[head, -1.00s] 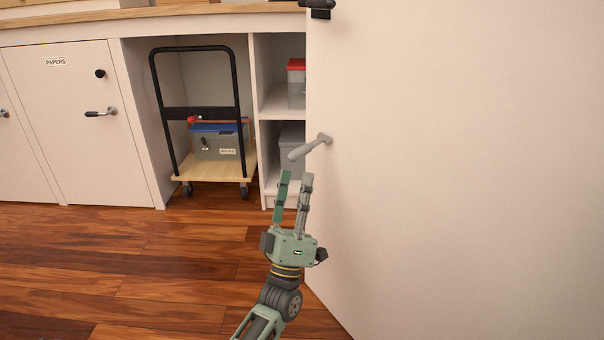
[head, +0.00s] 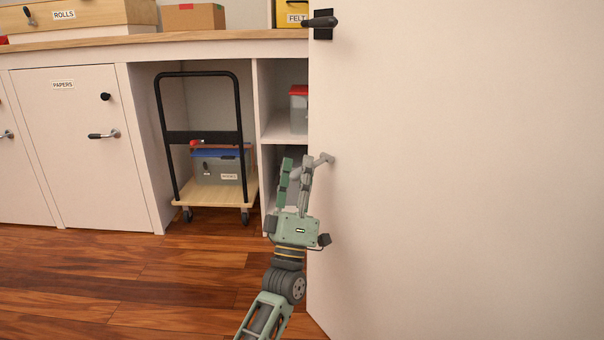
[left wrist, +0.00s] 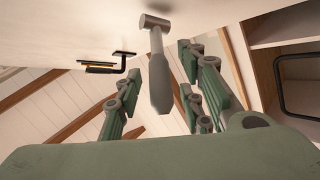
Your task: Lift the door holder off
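The door holder (head: 323,159) appears to be the grey hammer-shaped piece sticking out from the edge side of the large pale door (head: 450,180). My left gripper (head: 297,166) points up at it and partly covers it in the head view. In the left wrist view the holder (left wrist: 159,80) hangs between the spread fingers, with visible gaps on both sides. The left gripper (left wrist: 155,92) is open and not closed on it. My right gripper is not in view.
A black door handle (head: 320,22) sits higher on the door. Behind are open shelves with a red-lidded box (head: 299,112), a trolley (head: 215,194) with a bin, and a closed PAPERS cabinet door (head: 80,160). The wooden floor (head: 150,280) at left is clear.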

